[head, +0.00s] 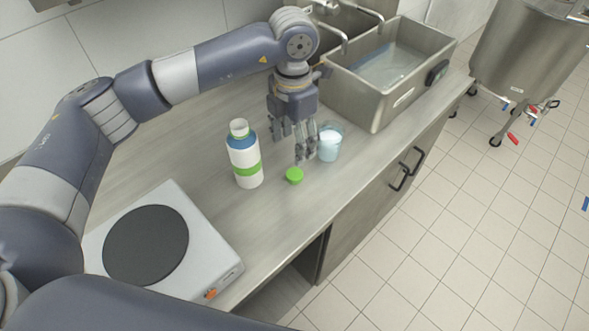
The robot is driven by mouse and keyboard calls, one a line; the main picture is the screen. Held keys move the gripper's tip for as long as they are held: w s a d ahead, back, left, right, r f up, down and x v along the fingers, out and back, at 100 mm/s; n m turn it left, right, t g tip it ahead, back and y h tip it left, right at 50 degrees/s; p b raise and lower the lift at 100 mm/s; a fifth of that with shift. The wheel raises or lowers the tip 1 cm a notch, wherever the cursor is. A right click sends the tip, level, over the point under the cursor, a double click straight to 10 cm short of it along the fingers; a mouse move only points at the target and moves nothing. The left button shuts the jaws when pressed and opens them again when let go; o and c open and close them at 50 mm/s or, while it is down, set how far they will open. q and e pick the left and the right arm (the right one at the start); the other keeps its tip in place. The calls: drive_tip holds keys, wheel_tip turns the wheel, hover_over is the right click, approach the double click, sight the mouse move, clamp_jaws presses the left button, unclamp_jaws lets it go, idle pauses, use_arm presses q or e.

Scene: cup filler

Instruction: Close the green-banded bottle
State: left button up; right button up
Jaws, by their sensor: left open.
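A white bottle with a green band (244,158) stands upright on the counter, blue at the shoulder. Its neck shows at the top with no cap on it. A green cap (294,175) lies on the counter to the right of the bottle. My left gripper (303,157) points down just above and behind the cap, open, with no object seen between its fingers. A clear cup with pale blue content (330,143) stands right beside the gripper's fingers; I cannot tell whether they touch. My right gripper is not in view.
A hot plate (215,262) with a dark round top sits at the near left of the counter. A steel sink (390,75) with taps is at the back right. The counter's front edge runs close to the cap and cup. A steel vessel on wheels (520,60) stands on the floor at right.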

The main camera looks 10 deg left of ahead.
sight(294, 174)
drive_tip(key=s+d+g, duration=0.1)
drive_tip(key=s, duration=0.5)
use_arm(q)
wheel_tip(294, 174, down, 4)
drive_tip(key=shift+r+p, duration=0.1)
drive_tip(key=shift+p, duration=0.5)
drive_tip(key=shift+f, duration=0.95)
wheel_tip(294, 174, down, 4)
drive_tip(key=p, duration=0.2)
drive_tip(key=shift+w+p, duration=0.1)
drive_tip(key=shift+p, duration=0.25)
drive_tip(key=shift+f, duration=0.55)
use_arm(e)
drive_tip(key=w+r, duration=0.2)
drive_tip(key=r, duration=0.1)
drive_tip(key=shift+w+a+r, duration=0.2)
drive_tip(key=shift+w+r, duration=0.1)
use_arm(q)
drive_tip(key=c, duration=0.8)
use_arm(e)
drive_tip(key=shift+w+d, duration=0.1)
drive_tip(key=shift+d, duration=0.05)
